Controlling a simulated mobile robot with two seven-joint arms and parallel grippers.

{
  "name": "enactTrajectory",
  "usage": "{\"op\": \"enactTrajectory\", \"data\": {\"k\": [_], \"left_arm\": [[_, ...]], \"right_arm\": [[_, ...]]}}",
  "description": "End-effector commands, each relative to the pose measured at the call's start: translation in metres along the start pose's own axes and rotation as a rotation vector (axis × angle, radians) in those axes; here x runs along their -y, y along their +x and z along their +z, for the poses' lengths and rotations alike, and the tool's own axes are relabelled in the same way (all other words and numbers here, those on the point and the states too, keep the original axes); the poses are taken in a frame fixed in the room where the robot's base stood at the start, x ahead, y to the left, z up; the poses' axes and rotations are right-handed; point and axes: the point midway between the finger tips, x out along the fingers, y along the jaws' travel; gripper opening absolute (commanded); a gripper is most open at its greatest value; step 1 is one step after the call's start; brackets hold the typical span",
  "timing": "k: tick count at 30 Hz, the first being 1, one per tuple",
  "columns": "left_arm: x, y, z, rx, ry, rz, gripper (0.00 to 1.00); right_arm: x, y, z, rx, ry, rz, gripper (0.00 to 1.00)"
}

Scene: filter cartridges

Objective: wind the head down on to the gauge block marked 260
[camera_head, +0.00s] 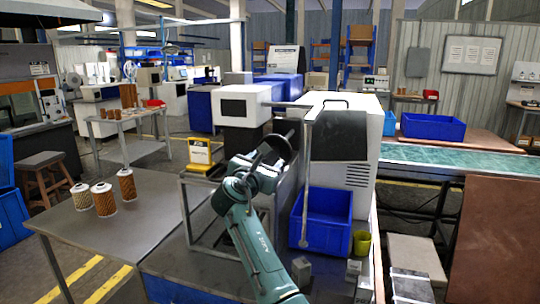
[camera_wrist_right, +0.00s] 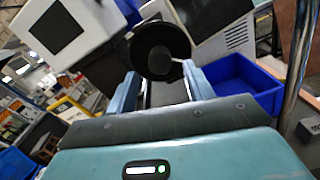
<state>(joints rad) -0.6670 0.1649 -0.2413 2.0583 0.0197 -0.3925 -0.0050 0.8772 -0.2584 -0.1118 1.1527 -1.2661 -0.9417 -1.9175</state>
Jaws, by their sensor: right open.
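In the right wrist view the round black wheel (camera_wrist_right: 158,48) is straight ahead. My right gripper (camera_head: 266,166) is at the wheel; its two fingers (camera_wrist_right: 161,74) are apart, one on each side of the wheel's lower part. I cannot tell whether they touch it. Small grey blocks (camera_head: 301,271) (camera_head: 354,268) stand at the bottom right of my arm; no 260 marking is readable. The area under the machine's head is hidden. My left gripper is not in view.
A blue crate (camera_head: 320,222) and a yellow cup (camera_head: 361,243) stand right of my arm. A vertical metal post (camera_head: 306,185) rises before the crate.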

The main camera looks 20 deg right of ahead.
Motion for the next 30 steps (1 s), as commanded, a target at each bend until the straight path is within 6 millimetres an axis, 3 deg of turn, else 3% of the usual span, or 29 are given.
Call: {"op": "enactTrajectory", "data": {"k": [3, 9, 20, 30], "left_arm": [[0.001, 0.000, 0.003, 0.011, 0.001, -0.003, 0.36], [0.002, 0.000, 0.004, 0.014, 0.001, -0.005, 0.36], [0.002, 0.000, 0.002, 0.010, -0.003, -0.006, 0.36], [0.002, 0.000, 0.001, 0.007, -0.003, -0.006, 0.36]], "right_arm": [[0.000, 0.020, 0.001, 0.000, 0.000, -0.001, 0.52], [0.001, 0.036, 0.000, 0.000, 0.000, -0.001, 0.52], [0.000, 0.039, 0.000, 0.000, 0.002, 0.001, 0.52], [0.000, 0.039, -0.001, -0.001, 0.002, 0.001, 0.24]]}}
